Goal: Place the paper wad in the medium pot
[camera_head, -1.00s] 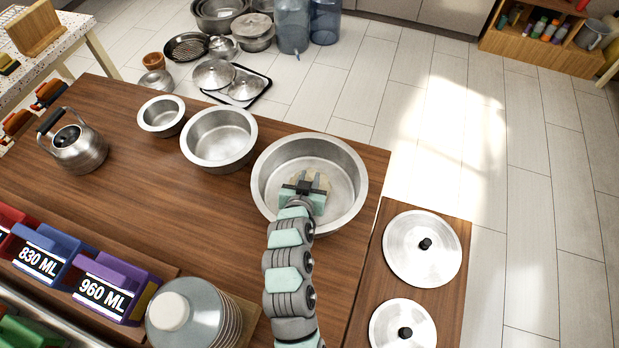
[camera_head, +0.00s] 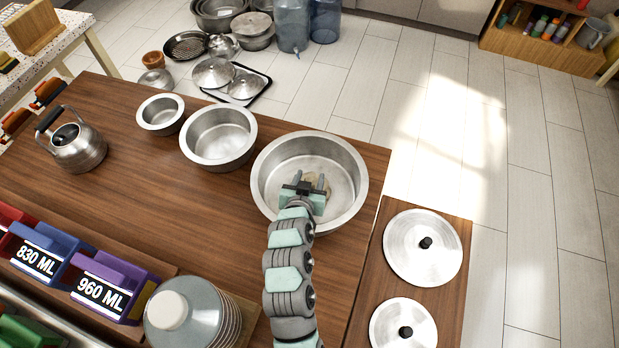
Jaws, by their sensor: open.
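Three open metal pots stand in a row on the wooden table: a small pot (camera_head: 161,102), the medium pot (camera_head: 190,150) and a large pot (camera_head: 352,165). The medium pot looks empty. My gripper (camera_head: 309,181) is over the large pot, with its fingers inside the outline of the rim. The fingers are apart. A small tan lump (camera_head: 313,183), which looks like the paper wad, shows between and beyond the fingers, inside the large pot. My gripper partly hides it. I cannot tell whether the fingers touch it.
A kettle (camera_head: 80,150) stands at the left of the table. Coloured boxes with volume labels (camera_head: 100,285) and a stack of plates (camera_head: 205,315) line the front. Two lids (camera_head: 410,262) lie on a board at the right. The wood before the medium pot is clear.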

